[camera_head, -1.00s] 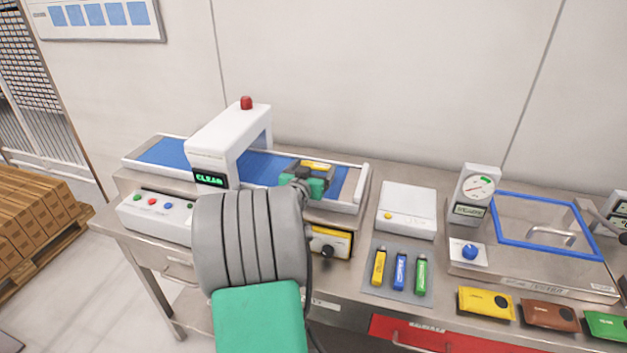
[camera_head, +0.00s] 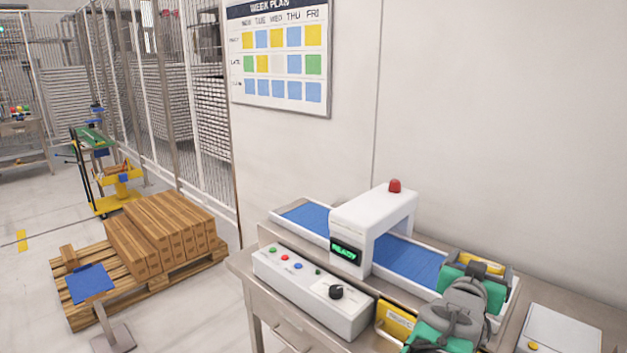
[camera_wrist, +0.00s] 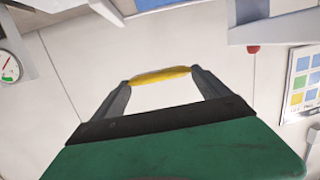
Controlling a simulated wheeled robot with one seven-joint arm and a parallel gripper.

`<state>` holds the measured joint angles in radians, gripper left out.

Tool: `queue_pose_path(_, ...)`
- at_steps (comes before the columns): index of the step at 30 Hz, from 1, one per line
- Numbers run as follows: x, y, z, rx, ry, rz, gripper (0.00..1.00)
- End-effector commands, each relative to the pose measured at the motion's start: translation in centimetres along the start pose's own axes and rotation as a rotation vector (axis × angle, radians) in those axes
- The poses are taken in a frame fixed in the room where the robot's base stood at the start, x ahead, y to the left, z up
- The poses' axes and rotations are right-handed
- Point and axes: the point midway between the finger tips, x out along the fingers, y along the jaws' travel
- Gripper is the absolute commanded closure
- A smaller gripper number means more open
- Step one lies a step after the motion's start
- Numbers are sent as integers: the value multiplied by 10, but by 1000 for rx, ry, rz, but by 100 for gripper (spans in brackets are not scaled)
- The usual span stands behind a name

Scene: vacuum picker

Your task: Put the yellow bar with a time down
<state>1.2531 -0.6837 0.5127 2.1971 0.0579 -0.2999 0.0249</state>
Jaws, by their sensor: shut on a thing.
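A yellow bar (camera_wrist: 160,76) is clamped by its ends between the two fingers of my gripper (camera_wrist: 160,80) in the wrist view, with the pale wall behind it. No writing on it can be read there. In the head view my gripper (camera_head: 476,268) appears over the right end of the conveyor with the yellow bar (camera_head: 482,263) showing between its fingers. My wrist hides part of the conveyor end. I cannot tell how high the bar is above the blue belt (camera_head: 407,256).
A white arch (camera_head: 372,222) with a red lamp (camera_head: 395,186) spans the conveyor; its display reads READY. A control box (camera_head: 312,290) and a yellow panel (camera_head: 398,320) stand in front. A white box (camera_head: 562,330) is at right. Stacked cartons (camera_head: 165,235) lie on a pallet at left.

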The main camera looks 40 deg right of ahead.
Motion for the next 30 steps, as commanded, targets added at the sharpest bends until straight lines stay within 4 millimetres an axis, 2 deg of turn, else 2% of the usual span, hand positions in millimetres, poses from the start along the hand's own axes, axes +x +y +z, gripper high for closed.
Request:
queue_pose_path(5, -7, -60, 28, -19, 1, -131, 59)
queue_pose_path(8, -17, -106, 47, -35, 1, -230, 59)
queue_pose_path(11, -35, -159, 70, -53, 1, -350, 59)
queue_pose_path(12, -46, -182, 79, -61, 0, -404, 59)
queue_pose_path(14, -64, -216, 94, -74, 1, -486, 59)
queue_pose_path(18, -117, -290, 130, -105, 1, -681, 59)
queue_pose_path(20, -144, -318, 144, -118, 2, -767, 59)
queue_pose_path(24, -217, -375, 170, -149, 4, -968, 59)
queue_pose_path(27, -270, -405, 181, -169, 5, -1100, 59)
queue_pose_path(30, -313, -424, 187, -184, 6, -1202, 59)
